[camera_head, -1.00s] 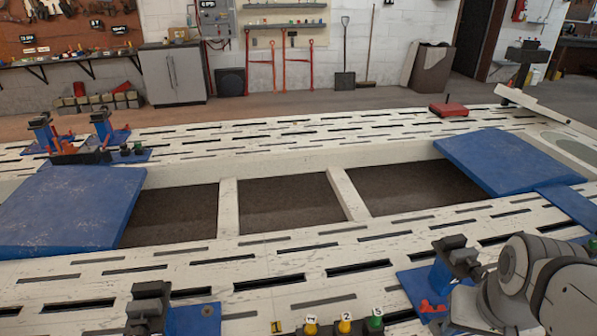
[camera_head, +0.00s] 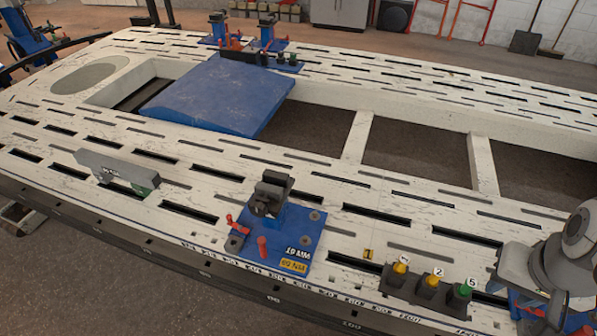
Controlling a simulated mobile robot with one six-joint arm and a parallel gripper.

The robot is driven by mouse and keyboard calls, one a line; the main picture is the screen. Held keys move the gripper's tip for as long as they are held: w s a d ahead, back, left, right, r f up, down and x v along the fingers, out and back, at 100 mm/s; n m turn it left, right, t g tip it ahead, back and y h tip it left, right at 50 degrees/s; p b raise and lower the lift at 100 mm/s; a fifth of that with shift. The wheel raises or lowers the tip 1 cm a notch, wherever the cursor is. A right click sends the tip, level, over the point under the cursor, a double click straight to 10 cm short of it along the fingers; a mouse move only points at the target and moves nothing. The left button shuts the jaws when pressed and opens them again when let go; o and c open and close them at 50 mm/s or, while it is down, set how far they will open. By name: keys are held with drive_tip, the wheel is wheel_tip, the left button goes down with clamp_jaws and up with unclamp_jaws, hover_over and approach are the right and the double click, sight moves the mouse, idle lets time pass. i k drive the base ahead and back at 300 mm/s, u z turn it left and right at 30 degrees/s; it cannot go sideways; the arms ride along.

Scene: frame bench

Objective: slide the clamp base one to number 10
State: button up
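A blue clamp base (camera_head: 308,236) with a dark clamp head (camera_head: 271,192) sits upright on the near rail of the white slotted bench, in the middle of the head view. Its white and yellow labels (camera_head: 294,265) face away and read upside down; I cannot tell whether it is base one. A small yellow tag marked 1 (camera_head: 368,254) lies to its right. Part of another blue base (camera_head: 525,312) shows at the lower right, largely hidden by my arm. My gripper is not in view.
A dark block with yellow and green knobs (camera_head: 432,284) stands between the clamp base and my arm. A grey bar (camera_head: 113,172) lies on the rail at left. A blue panel (camera_head: 215,95) covers part of the frame opening. Two more blue clamps (camera_head: 268,42) stand on the far rail.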

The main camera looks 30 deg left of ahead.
sight(274, 241)
drive_tip(key=u, duration=3.1)
drive_tip(key=k, duration=0.9)
drive_tip(key=z, duration=0.3)
drive_tip(key=i, duration=1)
